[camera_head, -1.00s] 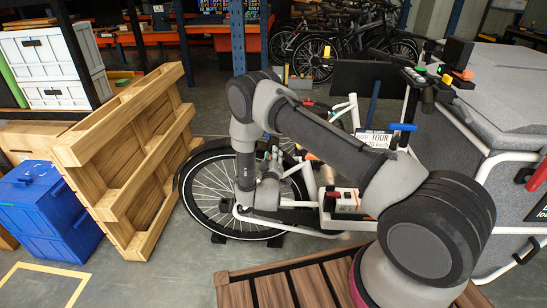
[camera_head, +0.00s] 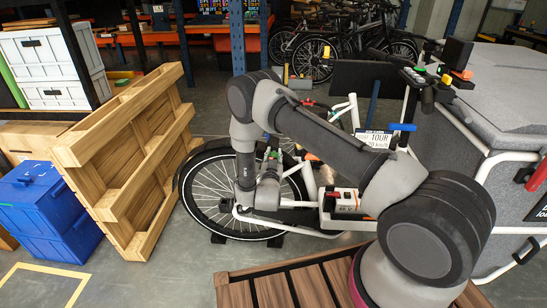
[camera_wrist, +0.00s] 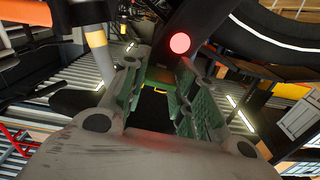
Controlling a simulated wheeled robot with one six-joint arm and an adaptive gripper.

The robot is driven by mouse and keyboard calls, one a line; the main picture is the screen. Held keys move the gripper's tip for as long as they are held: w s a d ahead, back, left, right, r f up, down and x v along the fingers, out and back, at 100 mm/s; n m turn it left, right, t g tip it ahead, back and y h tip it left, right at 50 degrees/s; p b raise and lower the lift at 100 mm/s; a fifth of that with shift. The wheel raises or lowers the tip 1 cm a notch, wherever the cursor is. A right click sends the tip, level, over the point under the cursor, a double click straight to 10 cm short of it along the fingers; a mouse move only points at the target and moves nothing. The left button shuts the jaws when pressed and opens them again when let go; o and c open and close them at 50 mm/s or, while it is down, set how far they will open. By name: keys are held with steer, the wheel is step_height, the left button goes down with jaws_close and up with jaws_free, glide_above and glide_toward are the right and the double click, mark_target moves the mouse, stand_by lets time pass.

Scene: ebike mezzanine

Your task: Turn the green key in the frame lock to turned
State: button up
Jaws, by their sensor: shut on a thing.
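My gripper (camera_wrist: 157,105) fills the middle of the wrist view, with a greenish finger on each side. A small green part, which looks like the green key (camera_wrist: 160,75), shows at the far end between the fingers. The gripper appears shut on it, though the fingers hide most of it. The frame lock cannot be made out clearly; dark frame parts lie just beyond the fingertips. In the head view my gripper (camera_head: 273,158) is at the bicycle's wheel (camera_head: 213,205), largely hidden by my wrist. How far the key is turned cannot be told.
A red round light (camera_wrist: 180,43) and a black tyre (camera_wrist: 265,35) are close to the gripper in the wrist view. A wooden pallet (camera_head: 128,160) leans left of the wheel, beside blue crates (camera_head: 45,215). A grey cargo box (camera_head: 500,90) stands at right.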

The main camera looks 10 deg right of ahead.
steer(key=shift+m, duration=0.7)
steer(key=shift+o, duration=0.2)
steer(key=o, duration=1)
steer(key=shift+s, duration=0.1)
steer(key=v, duration=1.2)
